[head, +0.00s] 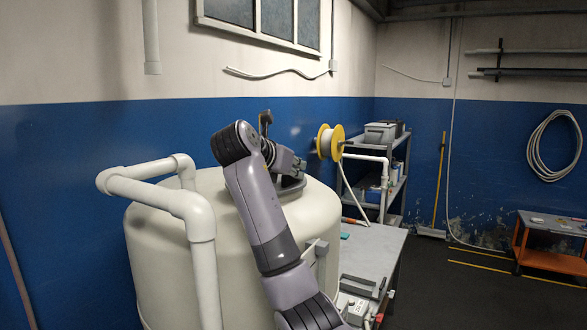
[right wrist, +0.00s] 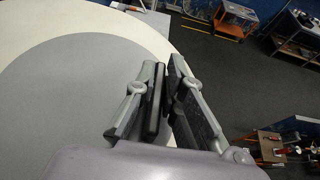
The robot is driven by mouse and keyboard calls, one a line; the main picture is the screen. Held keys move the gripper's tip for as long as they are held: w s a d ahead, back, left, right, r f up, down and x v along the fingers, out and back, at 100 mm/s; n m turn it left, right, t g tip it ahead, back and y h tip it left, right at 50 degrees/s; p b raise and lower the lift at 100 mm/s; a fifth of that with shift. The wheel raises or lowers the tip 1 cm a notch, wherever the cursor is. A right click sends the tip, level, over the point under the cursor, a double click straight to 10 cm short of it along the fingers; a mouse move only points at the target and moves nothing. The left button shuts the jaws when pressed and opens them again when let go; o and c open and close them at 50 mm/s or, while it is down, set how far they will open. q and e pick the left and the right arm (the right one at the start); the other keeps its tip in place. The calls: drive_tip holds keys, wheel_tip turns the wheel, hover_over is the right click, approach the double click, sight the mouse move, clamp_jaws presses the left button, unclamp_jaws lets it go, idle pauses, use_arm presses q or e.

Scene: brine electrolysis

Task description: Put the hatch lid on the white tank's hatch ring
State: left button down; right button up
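The white tank (head: 165,255) stands in the middle of the head view, and its pale top fills the left of the right wrist view (right wrist: 60,22). A large flat grey disc, which looks like the hatch lid (right wrist: 60,90), lies below my right gripper (right wrist: 168,85). A dark upright bar, which looks like its handle (right wrist: 154,105), stands between the two fingers, with a narrow gap on the right finger's side. In the head view my right gripper (head: 294,170) is low over the tank top. The hatch ring cannot be made out. My left gripper is out of view.
White pipes (head: 203,270) rise at the tank's left front. A grey table (head: 375,245) stands right of the tank, with a shelf rack (head: 393,165) and a yellow-flanged spool (head: 329,142) behind it. An orange cart (head: 550,240) stands far right. Dark floor between is clear.

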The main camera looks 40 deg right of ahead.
drive_tip(key=o, duration=0.5)
